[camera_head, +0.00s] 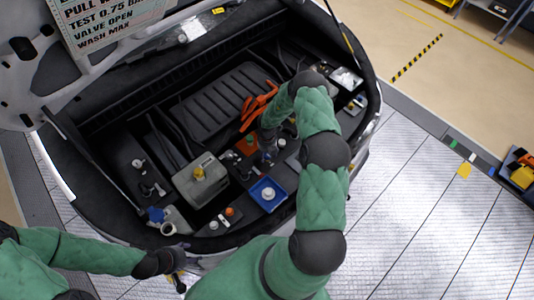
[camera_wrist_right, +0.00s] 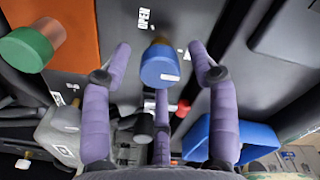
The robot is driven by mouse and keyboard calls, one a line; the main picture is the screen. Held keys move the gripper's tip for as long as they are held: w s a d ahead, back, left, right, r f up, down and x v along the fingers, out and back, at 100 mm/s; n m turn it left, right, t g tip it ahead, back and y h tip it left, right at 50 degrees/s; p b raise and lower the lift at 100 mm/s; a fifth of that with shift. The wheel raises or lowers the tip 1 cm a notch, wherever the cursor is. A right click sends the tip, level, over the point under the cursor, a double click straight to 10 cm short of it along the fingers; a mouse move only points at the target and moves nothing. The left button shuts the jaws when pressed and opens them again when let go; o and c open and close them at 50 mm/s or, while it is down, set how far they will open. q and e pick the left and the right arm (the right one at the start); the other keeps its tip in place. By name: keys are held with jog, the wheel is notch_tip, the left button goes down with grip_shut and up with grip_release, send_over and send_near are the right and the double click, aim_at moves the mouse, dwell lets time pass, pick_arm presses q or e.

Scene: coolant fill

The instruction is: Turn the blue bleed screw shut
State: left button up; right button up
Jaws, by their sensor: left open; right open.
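The blue bleed screw (camera_wrist_right: 160,66) shows in the right wrist view as a round blue knob with a small white mark, on a brass stem. A white OPEN label is on the dark panel behind it. My right gripper (camera_wrist_right: 161,52) is open, with one purple finger on each side of the knob and a visible gap on both sides. In the head view my right gripper (camera_head: 267,152) is down in the engine bay, and I cannot make out the screw there. My left gripper (camera_head: 177,274) is open and empty at the bay's front edge.
A green knob (camera_wrist_right: 26,49) sits by an orange plate (camera_wrist_right: 72,30), left of the screw. A blue tray (camera_head: 281,206) holds a white-topped part. A grey tank (camera_head: 190,184) with yellow cap and orange cable (camera_head: 258,104) are nearby. The raised hood (camera_head: 35,70) is upper left.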

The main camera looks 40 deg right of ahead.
aim_at(267, 154)
notch_tip(267, 154, up, 12)
dwell(0.5)
jog(key=shift+f, duration=0.1)
dwell(0.4)
